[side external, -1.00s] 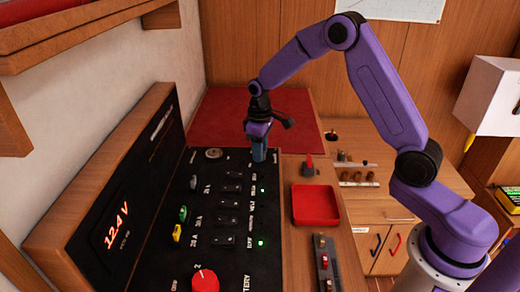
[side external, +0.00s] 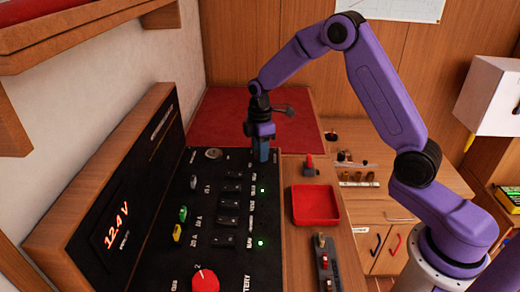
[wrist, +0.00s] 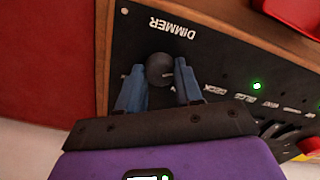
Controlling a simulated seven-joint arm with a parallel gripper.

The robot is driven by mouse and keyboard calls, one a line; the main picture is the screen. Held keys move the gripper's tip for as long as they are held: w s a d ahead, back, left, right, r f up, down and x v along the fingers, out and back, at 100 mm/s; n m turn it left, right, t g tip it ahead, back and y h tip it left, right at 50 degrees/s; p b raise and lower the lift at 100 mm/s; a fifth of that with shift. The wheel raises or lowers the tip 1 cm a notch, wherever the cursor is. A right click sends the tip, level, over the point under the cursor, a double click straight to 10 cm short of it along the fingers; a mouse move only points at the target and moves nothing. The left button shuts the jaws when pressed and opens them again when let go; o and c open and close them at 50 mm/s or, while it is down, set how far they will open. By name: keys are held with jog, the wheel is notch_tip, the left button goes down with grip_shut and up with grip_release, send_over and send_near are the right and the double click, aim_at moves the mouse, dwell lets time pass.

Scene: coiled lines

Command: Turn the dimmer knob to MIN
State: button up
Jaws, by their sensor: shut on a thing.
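The dimmer knob (wrist: 159,70) is a round dark knob on the black panel, below the upside-down word DIMMER in the wrist view. My gripper (wrist: 160,85) has its two blue fingers on either side of the knob, shut on it. The MIN and MAX marks are too small or hidden to read, so the knob's setting cannot be told. In the side view my gripper (side external: 262,158) points down at the far right corner of the black panel (side external: 150,262), and its fingers hide the knob.
The panel carries a row of black rocker switches (side external: 228,219), green lights, yellow and green fuses (side external: 177,232) and a red rotary switch (side external: 205,282). A red tray (side external: 316,205) and a red-handled lever (side external: 310,165) stand to the right. A display (side external: 117,223) reads 12.4 V.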

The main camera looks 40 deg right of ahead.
jog(key=shift+n, duration=0.3)
dwell(0.4)
jog(key=o, duration=1)
jog(key=shift+o, duration=0.2)
jog(key=shift+r, duration=0.1)
notch_tip(320, 180, up, 17)
jog(key=shift+r, duration=0.15)
